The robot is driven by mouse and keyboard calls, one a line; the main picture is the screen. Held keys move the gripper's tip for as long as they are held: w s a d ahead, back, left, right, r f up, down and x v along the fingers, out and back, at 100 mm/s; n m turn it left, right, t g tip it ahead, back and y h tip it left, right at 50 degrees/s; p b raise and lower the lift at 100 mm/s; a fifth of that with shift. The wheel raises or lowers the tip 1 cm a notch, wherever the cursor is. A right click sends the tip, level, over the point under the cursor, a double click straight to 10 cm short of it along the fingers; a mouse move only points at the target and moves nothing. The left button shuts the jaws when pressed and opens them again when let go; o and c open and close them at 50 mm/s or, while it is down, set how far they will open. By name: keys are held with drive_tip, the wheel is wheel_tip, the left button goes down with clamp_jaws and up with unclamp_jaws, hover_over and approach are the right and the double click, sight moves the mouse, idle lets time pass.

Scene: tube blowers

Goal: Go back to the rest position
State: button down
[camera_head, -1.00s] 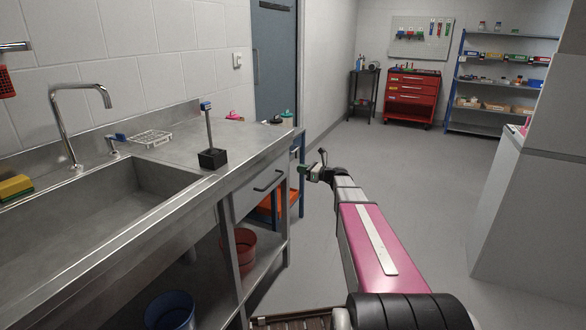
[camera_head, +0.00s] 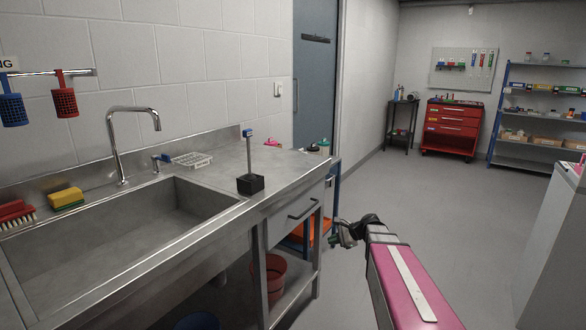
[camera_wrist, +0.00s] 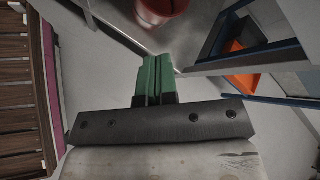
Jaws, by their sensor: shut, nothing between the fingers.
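My gripper (camera_head: 337,238) is at the end of my magenta arm, low and to the right of the steel sink counter (camera_head: 290,190). In the wrist view its green fingers (camera_wrist: 154,80) are together with nothing between them. It touches nothing that I can see. The gripper is small and dark in the head view.
A red bucket (camera_head: 275,272) stands on the shelf under the counter; it also shows in the wrist view (camera_wrist: 163,8). A blue-framed cart with an orange shelf (camera_head: 299,235) is beside the counter's end. A white block (camera_head: 553,235) stands at right. The floor (camera_head: 440,190) between is clear.

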drive_tip(key=s+f+n+g+h, duration=0.2)
drive_tip(key=s+f+n+h, duration=0.1)
drive_tip(key=s+n+h, duration=0.2)
drive_tip(key=s+d+f+n+g+h, duration=0.1)
drive_tip(key=s+f+n+h, duration=0.2)
drive_tip(key=s+n, duration=0.6)
drive_tip(key=s+h, duration=0.2)
drive_tip(key=s, duration=0.2)
drive_tip(key=shift+s+d+n+g, duration=0.25)
drive_tip(key=shift+s+n+g, duration=0.05)
drive_tip(key=shift+g, duration=0.1)
